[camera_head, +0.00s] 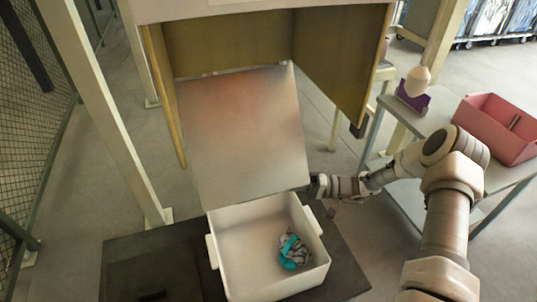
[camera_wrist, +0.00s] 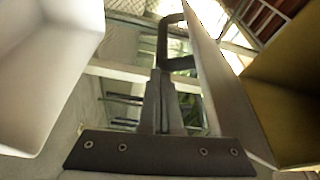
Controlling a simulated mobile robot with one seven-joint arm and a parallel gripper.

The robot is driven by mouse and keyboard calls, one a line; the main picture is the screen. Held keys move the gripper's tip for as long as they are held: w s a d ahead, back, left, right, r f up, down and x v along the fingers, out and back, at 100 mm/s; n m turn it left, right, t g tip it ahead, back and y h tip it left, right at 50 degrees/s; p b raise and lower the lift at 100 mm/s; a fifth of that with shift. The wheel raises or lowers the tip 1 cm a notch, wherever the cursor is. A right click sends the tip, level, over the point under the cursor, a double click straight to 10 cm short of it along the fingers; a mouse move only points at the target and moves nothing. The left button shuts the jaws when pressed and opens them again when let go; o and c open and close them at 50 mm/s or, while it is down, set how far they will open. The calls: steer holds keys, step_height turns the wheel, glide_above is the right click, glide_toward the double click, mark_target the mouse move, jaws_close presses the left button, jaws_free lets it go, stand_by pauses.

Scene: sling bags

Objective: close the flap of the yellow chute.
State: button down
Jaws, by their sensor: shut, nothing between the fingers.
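The yellow chute (camera_head: 345,60) hangs at the top of the head view, open toward me. Its flap (camera_head: 245,135), a flat grey metal panel, slopes down from the chute, with its lower edge above a white bin. My gripper (camera_head: 313,187) is at the flap's lower right edge. In the wrist view, my closed fingers (camera_wrist: 161,75) point up beside the flap (camera_wrist: 225,80), seen nearly edge-on. A dark loop (camera_wrist: 162,40), which looks like a handle on the flap, is just past the fingertips. I cannot tell whether they touch it. The chute's yellow wall (camera_wrist: 285,105) is at right.
The white bin (camera_head: 222,262), holding a crumpled teal and white item (camera_head: 292,252), stands on a dark platform (camera_head: 345,265) below the flap. A side table (camera_head: 400,118) at right carries a pink bin (camera_head: 480,130) and a purple holder (camera_head: 412,97). A pale post (camera_head: 105,110) stands at left.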

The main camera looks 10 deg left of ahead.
steer(key=s+d+r+m+h+p, duration=0.1)
steer(key=s+d+r+m+p, duration=0.1)
steer(key=s+r+p, duration=0.3)
steer(key=s+d+r+m+h+p, duration=0.1)
steer(key=s+d+r+m+p, duration=0.2)
steer(key=s+r+p, duration=0.3)
steer(key=s+d+r+m+g+h+p, duration=0.1)
steer(key=s+d+r+m+p, duration=0.2)
steer(key=s+r+p, duration=0.3)
steer(key=shift+s+d+r+m+p, duration=0.15)
steer(key=shift+s+r+m+p, duration=0.2)
steer(key=shift+r+p, duration=3.3)
steer(key=shift+r+b, duration=0.8)
steer(key=shift+w+d, duration=0.1)
steer(key=b+v, duration=0.2)
steer(key=v, duration=1.5)
steer(key=shift+d+r, duration=0.1)
steer(key=shift+d, duration=0.05)
